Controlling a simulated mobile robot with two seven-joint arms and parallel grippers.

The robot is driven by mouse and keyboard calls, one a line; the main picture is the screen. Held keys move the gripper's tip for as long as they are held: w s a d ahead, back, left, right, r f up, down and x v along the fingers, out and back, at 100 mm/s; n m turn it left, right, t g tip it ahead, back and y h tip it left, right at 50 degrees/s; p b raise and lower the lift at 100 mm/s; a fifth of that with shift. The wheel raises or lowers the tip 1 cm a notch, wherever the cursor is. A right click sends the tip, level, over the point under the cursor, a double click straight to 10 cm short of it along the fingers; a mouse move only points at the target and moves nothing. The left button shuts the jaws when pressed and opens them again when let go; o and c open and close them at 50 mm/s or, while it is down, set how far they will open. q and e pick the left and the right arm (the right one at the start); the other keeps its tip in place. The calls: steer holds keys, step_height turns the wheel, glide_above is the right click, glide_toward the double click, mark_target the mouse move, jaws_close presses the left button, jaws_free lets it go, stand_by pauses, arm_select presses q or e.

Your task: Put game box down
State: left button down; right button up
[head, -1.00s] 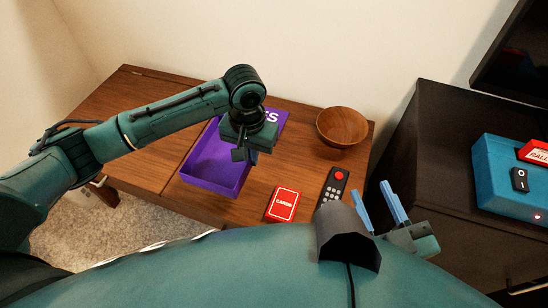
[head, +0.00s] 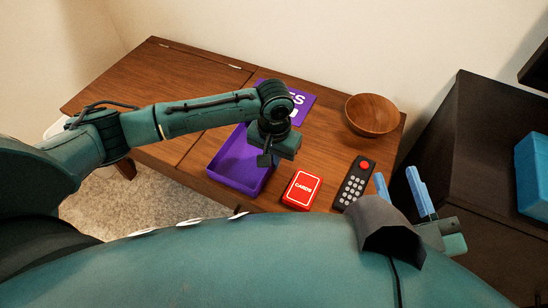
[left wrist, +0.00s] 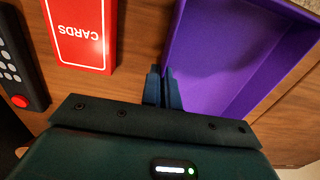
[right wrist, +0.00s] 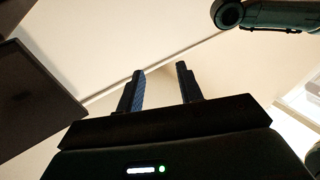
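The game box is an open purple tray (head: 236,166) flat on the wooden table, with shallow walls and an empty inside. A purple panel with white letters (head: 298,99), probably its lid, lies behind it, partly hidden by my left arm. My left gripper (head: 266,160) points down at the tray's right wall. In the left wrist view, its fingers (left wrist: 163,88) are close together at the edge of the purple tray (left wrist: 225,60), with the wall seemingly between them. My right gripper (head: 402,185) is open and empty, fingers up, in front of the table's right end.
A red card box (head: 302,189) and a dark remote (head: 354,184) lie right of the tray. A wooden bowl (head: 372,115) stands at the back right. A dark cabinet (head: 470,150) with a blue box (head: 534,172) is further right. The table's left part is clear.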

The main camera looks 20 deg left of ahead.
arm_select(q)
steer(key=c, duration=1.7)
jaws_free()
steer(key=shift+f, duration=0.1)
